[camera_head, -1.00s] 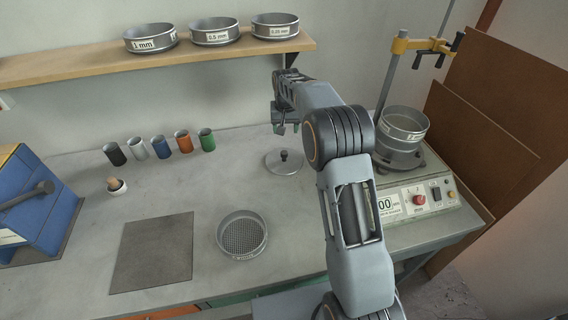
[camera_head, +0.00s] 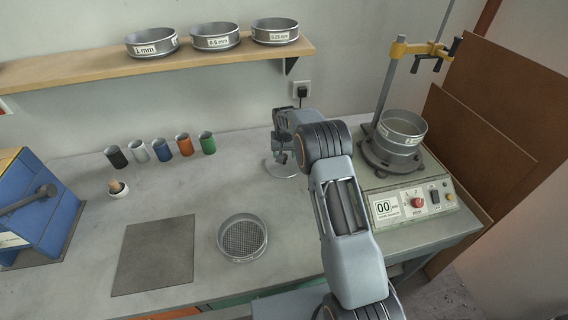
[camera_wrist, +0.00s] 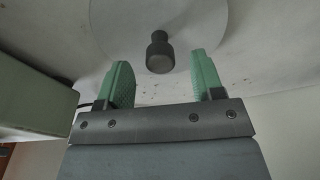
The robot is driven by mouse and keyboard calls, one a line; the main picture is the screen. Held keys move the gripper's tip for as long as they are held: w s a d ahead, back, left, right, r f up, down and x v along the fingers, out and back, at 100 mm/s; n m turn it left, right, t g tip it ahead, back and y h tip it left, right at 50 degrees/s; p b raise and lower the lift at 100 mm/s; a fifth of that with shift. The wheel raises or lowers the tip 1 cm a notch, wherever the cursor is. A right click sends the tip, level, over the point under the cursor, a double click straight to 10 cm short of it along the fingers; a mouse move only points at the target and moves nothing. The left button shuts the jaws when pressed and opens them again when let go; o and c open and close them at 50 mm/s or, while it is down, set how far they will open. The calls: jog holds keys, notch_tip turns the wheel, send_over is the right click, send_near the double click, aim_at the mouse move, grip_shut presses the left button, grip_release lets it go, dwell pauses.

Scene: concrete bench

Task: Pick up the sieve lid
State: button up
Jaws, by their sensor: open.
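The sieve lid (camera_head: 277,169) is a round grey metal disc lying on the bench, partly hidden behind my arm in the head view. In the wrist view the lid (camera_wrist: 190,18) shows as a pale disc with a dark knob (camera_wrist: 159,52) at its middle. My gripper (camera_wrist: 160,72) has two green fingers spread apart, with the knob between and slightly beyond their tips. The fingers are open and do not appear to touch the knob. In the head view my gripper (camera_head: 283,155) is just above the lid.
An open sieve (camera_head: 242,238) and a grey mat (camera_head: 153,255) lie at the front. Several coloured cups (camera_head: 186,146) stand at the back left. A sieve shaker (camera_head: 395,160) stands right, a blue machine (camera_head: 40,205) left. A shelf (camera_head: 150,65) holds sieves above.

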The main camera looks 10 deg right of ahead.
jog(key=shift+w+f, duration=0.15)
jog(key=shift+f, duration=1.5)
jog(key=shift+c, duration=0.2)
jog(key=c, duration=1.1)
